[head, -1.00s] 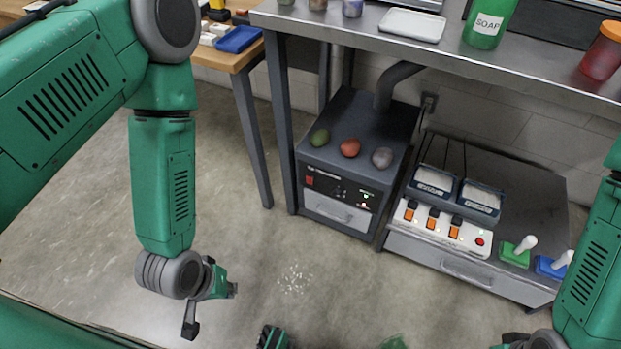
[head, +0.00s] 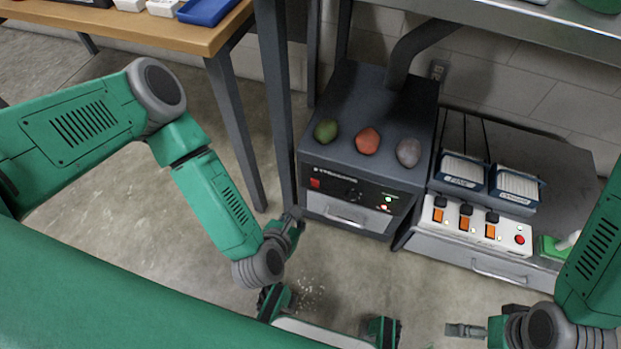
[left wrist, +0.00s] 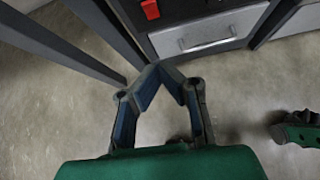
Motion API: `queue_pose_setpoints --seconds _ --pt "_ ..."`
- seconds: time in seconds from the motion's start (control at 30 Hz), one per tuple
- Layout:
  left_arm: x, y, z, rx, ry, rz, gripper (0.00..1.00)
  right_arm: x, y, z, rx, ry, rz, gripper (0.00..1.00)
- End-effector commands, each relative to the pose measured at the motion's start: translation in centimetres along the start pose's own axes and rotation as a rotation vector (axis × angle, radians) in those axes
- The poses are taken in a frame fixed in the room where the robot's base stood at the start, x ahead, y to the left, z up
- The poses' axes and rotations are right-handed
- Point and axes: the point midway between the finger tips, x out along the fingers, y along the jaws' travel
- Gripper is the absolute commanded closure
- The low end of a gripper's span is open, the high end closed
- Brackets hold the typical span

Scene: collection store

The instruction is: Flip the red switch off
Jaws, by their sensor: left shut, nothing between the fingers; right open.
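The red switch (head: 315,183) sits at the left of the black front panel of a dark grey furnace-like box (head: 370,115). It also shows at the top of the left wrist view (left wrist: 150,9). My left gripper (head: 294,219) is shut and empty, below and slightly left of the switch in the head view, apart from it. In the left wrist view its fingertips (left wrist: 161,68) meet in front of the box's lower drawer. My right gripper (head: 468,329) is open and empty, low on the right, far from the switch. Whether the switch is on or off is too small to tell.
Green, red and grey lumps (head: 367,141) lie on the box. A white strip (head: 478,224) with orange switches and a red button stands to its right. A table leg (head: 275,100) rises close left of the box. A steel bench (head: 520,22) overhangs behind.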

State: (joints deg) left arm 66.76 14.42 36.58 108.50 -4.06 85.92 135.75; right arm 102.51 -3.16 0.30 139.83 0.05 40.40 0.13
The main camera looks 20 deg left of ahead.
Motion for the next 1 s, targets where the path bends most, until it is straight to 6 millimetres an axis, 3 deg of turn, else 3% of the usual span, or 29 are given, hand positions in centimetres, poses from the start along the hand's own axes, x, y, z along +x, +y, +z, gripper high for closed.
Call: queue_pose_setpoints --seconds 0.57,0.77,1.0 --pt "1.2 0.4 -0.2 -0.078 -0.014 0.020 1.00 0.6 0.0 0.0 0.001 0.000 0.001 0.00" --pt "4.5 0.4 -0.3 -0.075 -0.016 0.021 1.00 2.2 0.0 0.1 0.000 0.000 0.000 0.00" --pt "9.8 0.3 -0.2 -0.071 -0.017 0.023 1.00 4.7 0.0 0.3 0.001 0.000 0.000 0.00"
